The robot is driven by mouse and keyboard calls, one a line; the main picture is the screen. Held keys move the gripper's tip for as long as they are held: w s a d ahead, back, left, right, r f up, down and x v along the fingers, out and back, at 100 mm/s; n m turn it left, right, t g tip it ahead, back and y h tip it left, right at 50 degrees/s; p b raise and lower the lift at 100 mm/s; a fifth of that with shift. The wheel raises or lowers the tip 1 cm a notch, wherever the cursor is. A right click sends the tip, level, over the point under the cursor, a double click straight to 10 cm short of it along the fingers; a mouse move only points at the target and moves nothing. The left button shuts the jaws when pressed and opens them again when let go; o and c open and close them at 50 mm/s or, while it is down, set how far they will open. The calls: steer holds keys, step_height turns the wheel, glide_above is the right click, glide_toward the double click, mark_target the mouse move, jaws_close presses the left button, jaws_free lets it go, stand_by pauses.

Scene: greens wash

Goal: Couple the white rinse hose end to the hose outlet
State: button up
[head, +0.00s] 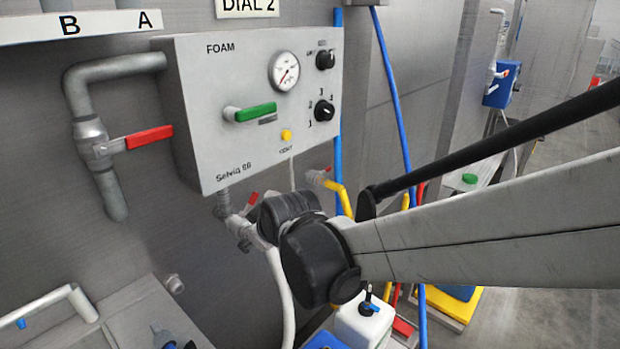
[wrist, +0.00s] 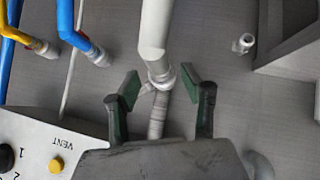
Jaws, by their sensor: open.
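The white rinse hose (wrist: 155,25) comes down from the top middle of the wrist view to a pale end collar (wrist: 161,76). The collar meets or overlaps a ribbed grey outlet pipe (wrist: 157,115); I cannot tell whether they are locked. My gripper (wrist: 160,84) is open, its green-padded fingers on either side of the collar, with a visible gap at each side. In the head view the white hose (head: 283,295) hangs below the outlet pipework (head: 236,223) under the foam panel. My black wrist hides the fingers and the hose end there.
The foam panel (head: 225,140) with dials and a green handle is above the outlet. Blue (wrist: 80,40) and yellow (wrist: 15,30) lines run close by in the wrist view. A small wall fitting (wrist: 243,43) and a grey box edge (wrist: 290,45) lie right. A white canister (head: 362,325) stands below.

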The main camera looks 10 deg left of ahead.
steer(key=v, duration=0.8)
steer(key=s+d+m+h, duration=0.3)
steer(key=d+m, duration=0.2)
steer(key=d, duration=1.3)
steer(key=s+d+f+m+h, duration=0.1)
steer(key=s+d+m, duration=0.2)
steer(key=s+d, duration=0.2)
steer(key=s+d+f+m+h, duration=0.1)
steer(key=s+d+m, duration=0.3)
steer(key=d, duration=0.8)
steer(key=shift+s+f+m+g+h, duration=0.35)
steer(key=shift+s+h, duration=0.15)
steer(key=shift+s, duration=0.45)
